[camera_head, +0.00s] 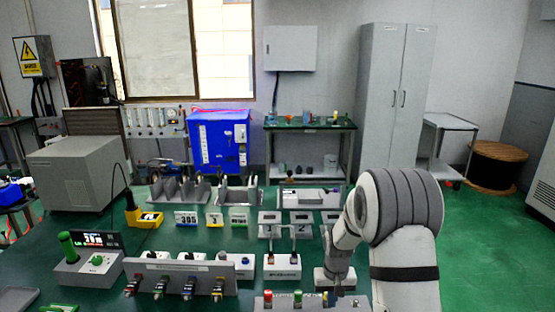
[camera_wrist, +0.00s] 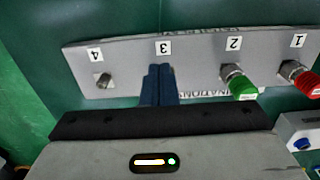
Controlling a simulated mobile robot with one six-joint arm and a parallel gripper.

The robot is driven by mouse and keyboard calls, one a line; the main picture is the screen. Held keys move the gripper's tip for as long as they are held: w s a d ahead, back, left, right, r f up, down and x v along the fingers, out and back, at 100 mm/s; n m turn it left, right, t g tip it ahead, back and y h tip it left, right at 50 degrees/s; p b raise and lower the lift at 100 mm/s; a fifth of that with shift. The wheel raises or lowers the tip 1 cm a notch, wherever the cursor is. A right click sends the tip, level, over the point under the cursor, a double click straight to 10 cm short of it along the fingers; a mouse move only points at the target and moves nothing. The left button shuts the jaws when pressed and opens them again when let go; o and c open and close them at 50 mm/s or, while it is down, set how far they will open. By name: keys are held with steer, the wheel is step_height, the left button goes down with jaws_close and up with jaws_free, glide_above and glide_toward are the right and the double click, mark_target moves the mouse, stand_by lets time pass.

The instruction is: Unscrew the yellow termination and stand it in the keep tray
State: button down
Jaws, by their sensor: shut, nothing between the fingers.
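A grey termination panel (camera_wrist: 125,75) with posts numbered 4 to 1 lies under my gripper (camera_wrist: 160,75) in the wrist view; it also shows in the head view (camera_head: 350,303). The dark blue fingers are shut together in front of post 3 and hide it. A green termination (camera_wrist: 240,86) is on post 2 and a red one (camera_wrist: 302,80) on post 1. Post 4 (camera_wrist: 103,80) is a bare metal connector. In the head view a small yellow spot (camera_head: 325,296) shows beside my gripper (camera_head: 337,292), perhaps the yellow termination. I cannot tell which holder is the keep tray.
A panel with hanging coloured connectors (camera_head: 190,268) stands left of my gripper. White switch boxes (camera_head: 282,267) stand behind it. Number cards and divided racks (camera_head: 180,190) fill the bench's back.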

step_height(320, 180, up, 4)
steer(key=shift+s+r+p, duration=0.1)
steer(key=shift+r+p, duration=0.05)
steer(key=shift+p, duration=0.75)
steer(key=shift+w+a+f+m+p, duration=0.15)
steer(key=shift+a+f+m+p, duration=0.2)
steer(key=shift+f+m+p, duration=0.7)
steer(key=shift+w+a+f+m+p, duration=0.1)
steer(key=shift+a+f+m+p, duration=0.25)
steer(key=shift+f+m+p, duration=0.65)
steer(key=shift+w+a+f+m+p, duration=0.15)
steer(key=shift+a+f+m+p, duration=0.2)
steer(key=shift+f+m+p, duration=0.65)
steer(key=shift+w+d+b, duration=0.2)
steer(key=shift+w+b, duration=0.05)
steer(key=shift+b, duration=0.2)
